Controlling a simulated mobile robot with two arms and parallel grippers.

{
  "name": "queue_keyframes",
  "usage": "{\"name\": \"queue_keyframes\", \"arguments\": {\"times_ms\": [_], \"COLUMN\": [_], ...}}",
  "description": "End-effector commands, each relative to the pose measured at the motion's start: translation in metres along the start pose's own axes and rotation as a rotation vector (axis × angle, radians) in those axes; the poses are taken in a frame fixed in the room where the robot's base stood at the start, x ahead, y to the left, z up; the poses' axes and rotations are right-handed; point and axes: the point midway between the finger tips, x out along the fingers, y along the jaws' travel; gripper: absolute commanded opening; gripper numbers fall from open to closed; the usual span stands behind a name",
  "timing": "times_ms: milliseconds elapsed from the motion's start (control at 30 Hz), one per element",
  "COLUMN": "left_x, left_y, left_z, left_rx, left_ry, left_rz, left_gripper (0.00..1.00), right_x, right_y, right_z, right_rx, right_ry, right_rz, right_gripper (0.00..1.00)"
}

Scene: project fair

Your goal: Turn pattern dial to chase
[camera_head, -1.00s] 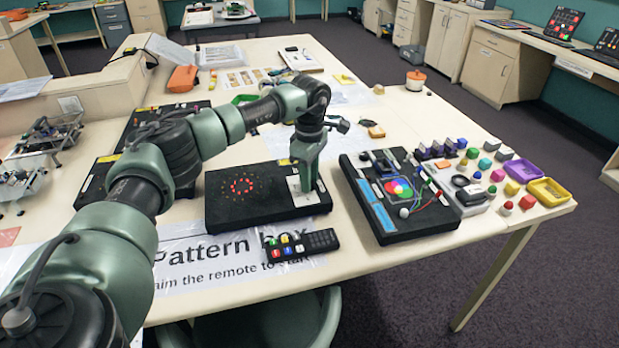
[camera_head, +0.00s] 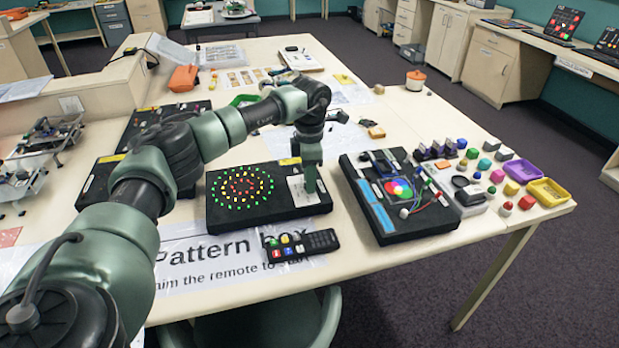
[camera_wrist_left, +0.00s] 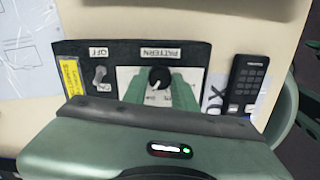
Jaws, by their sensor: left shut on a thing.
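The black pattern box (camera_head: 222,218) lies on the table. Rings of red, yellow and green lights glow on its left part. A white dial plate (camera_head: 298,190) is on its right part. In the left wrist view the black pattern dial (camera_wrist_left: 160,78) sits on that plate under the word PATTERN, and an OFF/ON toggle switch (camera_wrist_left: 99,74) stands beside it. My left gripper (camera_head: 309,187) points down at the plate, and in the wrist view its fingers (camera_wrist_left: 160,88) are shut on the dial. The dial's pointer and most position labels are hidden. My right gripper is not in view.
A remote (camera_head: 302,246) lies on the paper sign (camera_head: 200,268) in front of the box. A second black board (camera_head: 400,228) with a colour wheel stands close on the right, with small coloured blocks beyond it. Other black boxes lie to the left.

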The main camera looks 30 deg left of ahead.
Motion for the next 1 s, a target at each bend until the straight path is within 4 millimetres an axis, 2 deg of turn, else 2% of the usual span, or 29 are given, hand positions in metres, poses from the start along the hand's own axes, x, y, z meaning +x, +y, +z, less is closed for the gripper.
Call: {"name": "queue_keyframes", "arguments": {"times_ms": [600,1000], "left_x": [-0.002,-0.002], "left_y": [0.001,0.001], "left_z": [0.001,0.001], "left_rx": [-0.582,-0.871], "left_ry": [-0.003,-0.004], "left_rz": [0.001,0.001], "left_gripper": [0.00,0.00], "right_x": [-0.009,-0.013], "right_y": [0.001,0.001], "right_z": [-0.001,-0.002], "right_rx": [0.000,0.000], "right_ry": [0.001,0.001], "right_rz": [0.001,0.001], "right_gripper": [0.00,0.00]}}
